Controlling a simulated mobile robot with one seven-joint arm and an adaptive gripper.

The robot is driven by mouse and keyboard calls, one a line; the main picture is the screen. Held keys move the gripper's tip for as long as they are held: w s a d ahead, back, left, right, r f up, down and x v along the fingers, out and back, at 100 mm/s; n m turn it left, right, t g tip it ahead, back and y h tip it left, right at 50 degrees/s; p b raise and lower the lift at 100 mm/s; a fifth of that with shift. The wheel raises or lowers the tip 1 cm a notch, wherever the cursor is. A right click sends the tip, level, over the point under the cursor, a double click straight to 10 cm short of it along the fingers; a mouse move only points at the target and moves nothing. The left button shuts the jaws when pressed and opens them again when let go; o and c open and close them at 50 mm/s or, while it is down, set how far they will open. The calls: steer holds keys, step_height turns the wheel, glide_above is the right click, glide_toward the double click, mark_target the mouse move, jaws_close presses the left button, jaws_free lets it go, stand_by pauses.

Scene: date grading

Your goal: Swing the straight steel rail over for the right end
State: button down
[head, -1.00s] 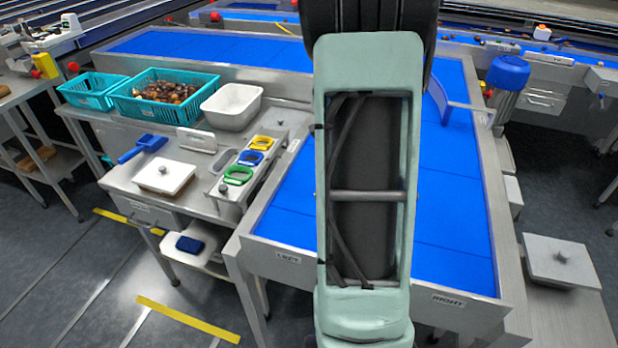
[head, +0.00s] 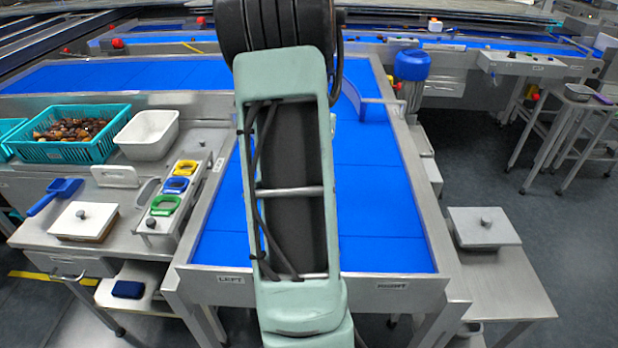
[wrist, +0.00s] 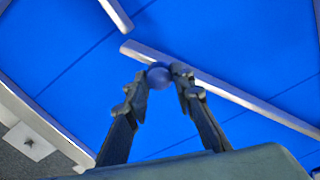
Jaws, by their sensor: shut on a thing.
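In the wrist view, a straight steel rail (wrist: 235,95) lies slantwise over the blue belt (wrist: 75,70). A round blue knob (wrist: 158,73) sits near the rail's upper-left end. My gripper (wrist: 160,78) is shut on this knob, one fingertip on each side. In the head view, my arm hides the gripper, the knob and the rail. The belt's near edge bears a LEFT label (head: 230,280) and a RIGHT label (head: 392,285).
A curved blue guide (head: 351,98) stands over the belt beside my arm. A blue-capped motor (head: 412,66) is at the belt's right edge.

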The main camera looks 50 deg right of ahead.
steer(key=c, duration=1.7)
jaws_free()
steer(key=shift+s+d, duration=0.25)
steer(key=shift+d, duration=0.35)
steer(key=shift+o, duration=0.2)
steer(key=shift+w+a, duration=0.1)
steer(key=shift+a, duration=0.05)
steer(key=shift+r, duration=0.1)
steer(key=shift+r, duration=0.35)
step_height(320, 180, up, 11)
